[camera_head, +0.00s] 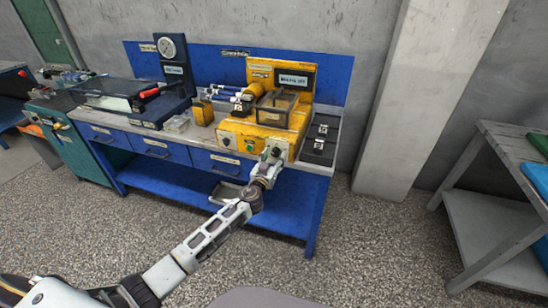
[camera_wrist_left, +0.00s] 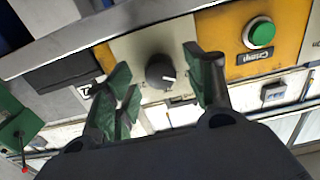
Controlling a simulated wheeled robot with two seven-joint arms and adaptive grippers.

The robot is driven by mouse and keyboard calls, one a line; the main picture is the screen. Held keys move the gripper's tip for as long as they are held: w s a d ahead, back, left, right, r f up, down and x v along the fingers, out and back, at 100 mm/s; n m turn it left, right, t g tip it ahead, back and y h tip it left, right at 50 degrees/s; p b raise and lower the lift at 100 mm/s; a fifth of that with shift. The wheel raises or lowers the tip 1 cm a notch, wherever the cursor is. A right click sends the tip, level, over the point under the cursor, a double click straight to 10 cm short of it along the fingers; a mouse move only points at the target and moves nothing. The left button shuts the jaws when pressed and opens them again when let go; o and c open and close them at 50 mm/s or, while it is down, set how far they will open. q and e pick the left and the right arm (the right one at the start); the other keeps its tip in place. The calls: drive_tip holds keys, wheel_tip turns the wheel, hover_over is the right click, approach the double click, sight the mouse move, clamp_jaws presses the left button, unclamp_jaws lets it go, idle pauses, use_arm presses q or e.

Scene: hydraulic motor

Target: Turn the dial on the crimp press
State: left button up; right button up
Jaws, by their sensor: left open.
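The yellow crimp press (camera_head: 240,128) stands on the blue workbench in the head view. Its dial (camera_wrist_left: 160,72) is a round black knob with a white mark, on a pale panel in the left wrist view. My left gripper (camera_wrist_left: 162,82) is open, with one green-padded finger on each side of the dial and gaps between the pads and the knob. In the head view the left gripper (camera_head: 268,169) is at the press's front panel, at its right end. Contact with the panel cannot be told. My right gripper is not in view.
A green button (camera_wrist_left: 260,32) sits on the yellow panel beside the dial. A grey table (camera_head: 480,205) stands at the right. The floor between is clear.

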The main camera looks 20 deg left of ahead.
use_arm(q)
drive_tip(key=shift+w, duration=0.45)
drive_tip(key=c, duration=1)
